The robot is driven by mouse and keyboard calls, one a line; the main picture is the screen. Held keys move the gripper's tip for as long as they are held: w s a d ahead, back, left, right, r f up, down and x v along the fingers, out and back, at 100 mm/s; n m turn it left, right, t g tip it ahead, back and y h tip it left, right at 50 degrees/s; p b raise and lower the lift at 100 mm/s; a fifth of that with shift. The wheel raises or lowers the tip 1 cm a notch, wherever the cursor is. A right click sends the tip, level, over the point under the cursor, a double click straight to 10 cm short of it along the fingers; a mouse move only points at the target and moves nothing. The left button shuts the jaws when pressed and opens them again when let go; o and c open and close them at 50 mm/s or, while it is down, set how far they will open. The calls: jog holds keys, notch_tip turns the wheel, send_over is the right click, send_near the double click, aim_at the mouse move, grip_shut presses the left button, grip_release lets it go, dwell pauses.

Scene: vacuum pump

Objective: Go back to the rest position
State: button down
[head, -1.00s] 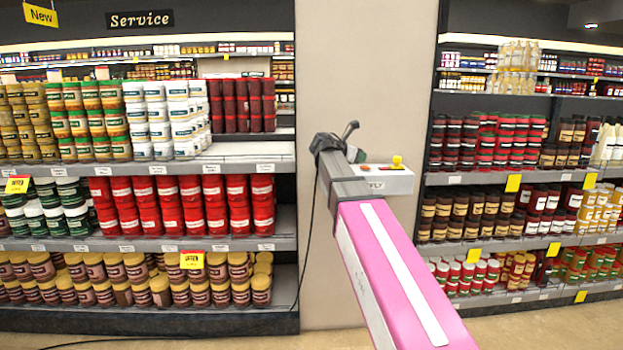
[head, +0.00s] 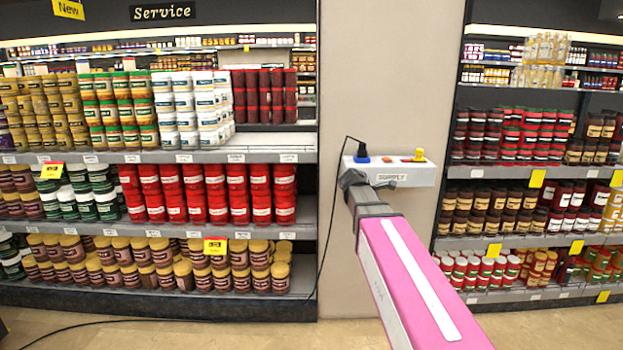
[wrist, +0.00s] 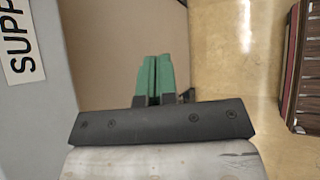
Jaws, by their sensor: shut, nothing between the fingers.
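My gripper shows in the wrist view (wrist: 154,80) with its two green fingers pressed together, nothing between them. In the head view my gripper (head: 350,179) is at the end of my pink and grey arm, just below the left end of a white box labelled SUPPLY (head: 415,175). The box is fixed to the beige pillar. A blue plug (head: 361,156) with a black cable stands on top of the box at its left, apart from my fingers. In the wrist view the box's labelled face (wrist: 35,100) fills the left side.
A black cable (head: 327,225) runs from the plug down beside the pillar (head: 390,70) and along the floor. Jar-filled shelves stand left (head: 205,155) and right (head: 525,172). The floor (head: 250,334) in front is clear apart from the cable.

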jog(key=s+a+f+m+g+y, duration=0.2)
jog(key=s+f+m+y, duration=0.2)
jog(key=s+f+m, duration=0.4)
jog(key=s+a+f+m+g+y, duration=0.2)
jog(key=s+f+m, duration=0.6)
jog(key=s+f, duration=0.5)
notch_tip(320, 180, down, 6)
jog(key=shift+a+r+m+g+y, duration=0.35)
jog(key=shift+a+y, duration=0.2)
jog(key=shift+y, duration=0.55)
jog(key=shift+f, duration=0.1)
